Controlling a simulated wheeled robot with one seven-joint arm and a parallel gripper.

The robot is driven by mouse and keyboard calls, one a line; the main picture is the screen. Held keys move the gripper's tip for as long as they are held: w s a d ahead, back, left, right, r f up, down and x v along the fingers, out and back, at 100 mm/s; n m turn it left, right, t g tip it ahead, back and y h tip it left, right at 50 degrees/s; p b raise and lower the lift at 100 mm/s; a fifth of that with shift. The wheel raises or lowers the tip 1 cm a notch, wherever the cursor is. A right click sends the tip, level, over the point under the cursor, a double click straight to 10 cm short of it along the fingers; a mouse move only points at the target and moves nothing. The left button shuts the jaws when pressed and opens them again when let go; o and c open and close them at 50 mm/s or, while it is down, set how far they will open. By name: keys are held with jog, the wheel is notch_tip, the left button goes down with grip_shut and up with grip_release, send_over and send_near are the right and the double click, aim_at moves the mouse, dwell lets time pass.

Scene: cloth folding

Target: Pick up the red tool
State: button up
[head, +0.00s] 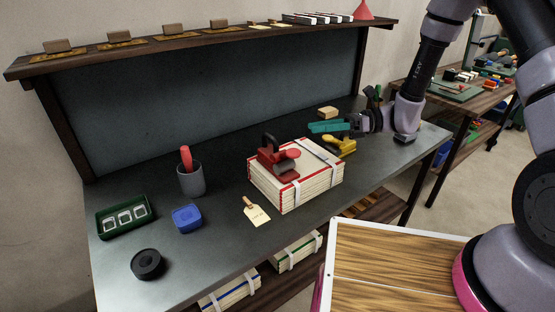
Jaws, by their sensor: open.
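A red tool (276,163) with a black handle and a grey roller-like part sits on top of a cream stack with red edges and white straps (312,182), in the middle of the workbench. Another red item (186,158), slim, stands upright in a grey cup (191,181) to the left; its lower end is hidden in the cup. My gripper (350,125) is over the right part of the bench, to the right of the red tool and apart from it. It is open; its fingers are small and dark here.
A teal item (327,127) and a yellow tool (343,146) lie close to my gripper, with a tan block (327,112) behind. A blue container (187,217), green tray (125,216), black ring (147,264) and paper tag (256,212) lie left. A shelf (200,43) runs above.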

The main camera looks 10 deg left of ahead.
aim_at(275, 143)
jog(key=f+m, duration=0.1)
jog(key=f, duration=0.1)
jog(key=a+f+m+t+y, duration=0.1)
jog(key=f, duration=0.1)
jog(key=a+f+m, duration=0.1)
jog(key=f+m, duration=0.1)
jog(key=f, duration=0.1)
jog(key=shift+w+t+y, duration=0.4)
jog(key=a, duration=0.5)
jog(key=shift+s, duration=0.4)
jog(key=shift+s+a, duration=0.15)
jog(key=shift+a, duration=2.55)
jog(key=shift+r, duration=0.1)
grip_shut()
jog(key=shift+r, duration=0.1)
